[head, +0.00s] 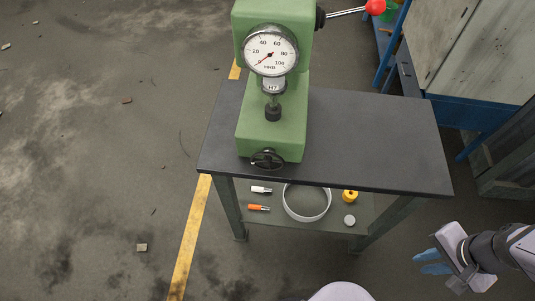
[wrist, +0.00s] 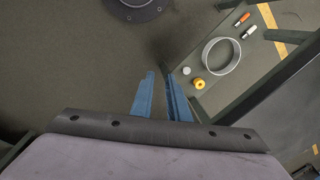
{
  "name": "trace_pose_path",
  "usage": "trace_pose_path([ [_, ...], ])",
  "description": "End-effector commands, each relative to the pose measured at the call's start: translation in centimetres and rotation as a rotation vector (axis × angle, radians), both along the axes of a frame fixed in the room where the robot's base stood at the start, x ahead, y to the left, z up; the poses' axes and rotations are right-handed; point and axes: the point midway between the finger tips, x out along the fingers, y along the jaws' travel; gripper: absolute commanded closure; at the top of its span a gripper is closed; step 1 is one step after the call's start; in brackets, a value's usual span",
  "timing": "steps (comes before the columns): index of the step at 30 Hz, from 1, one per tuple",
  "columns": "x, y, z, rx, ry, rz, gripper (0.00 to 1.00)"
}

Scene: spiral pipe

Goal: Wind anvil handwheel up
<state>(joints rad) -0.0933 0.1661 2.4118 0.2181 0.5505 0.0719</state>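The green hardness tester (head: 275,113) stands on a dark tabletop, with a round dial gauge (head: 270,50) on its front. The black handwheel (head: 267,159) is low on its front, near the table's front edge. The dark anvil (head: 272,112) sits above the green base, under the grey spindle below the dial. My gripper (head: 428,262) is at the lower right in the head view, well away from the handwheel, beyond the table's right front corner. In the wrist view its blue fingers (wrist: 160,75) are apart with nothing between them. The handwheel does not show in the wrist view.
The dark table (head: 375,130) has a lower shelf holding a grey ring (head: 287,205), a yellow part (head: 350,196), an orange-handled tool (head: 258,208) and a white one (head: 261,189). A red-knobbed lever (head: 347,11) sticks out right. Open floor lies left.

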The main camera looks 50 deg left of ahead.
Motion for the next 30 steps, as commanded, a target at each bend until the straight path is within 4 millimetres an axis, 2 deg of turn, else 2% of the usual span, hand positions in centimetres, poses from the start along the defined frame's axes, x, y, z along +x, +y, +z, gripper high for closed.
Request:
trace_pose_path([
  [5, -1.2, 5.2, -0.9, 0.099, 0.186, -0.093, 0.85],
  [8, -2.3, 9.7, -1.2, 0.174, 0.338, -0.16, 0.85],
  [11, -3.8, 15.5, -1.0, 0.266, 0.533, -0.234, 0.85],
  [15, -5.9, 24.0, 0.5, 0.394, 0.832, -0.321, 0.85],
  [18, -7.2, 29.2, 2.0, 0.475, 1.034, -0.362, 0.85],
  [21, -8.0, 33.0, 3.4, 0.54, 1.203, -0.384, 0.85],
  [25, -8.5, 35.8, 4.8, 0.597, 1.344, -0.395, 0.85],
  [30, -8.8, 37.3, 5.7, 0.632, 1.431, -0.396, 0.85],
])
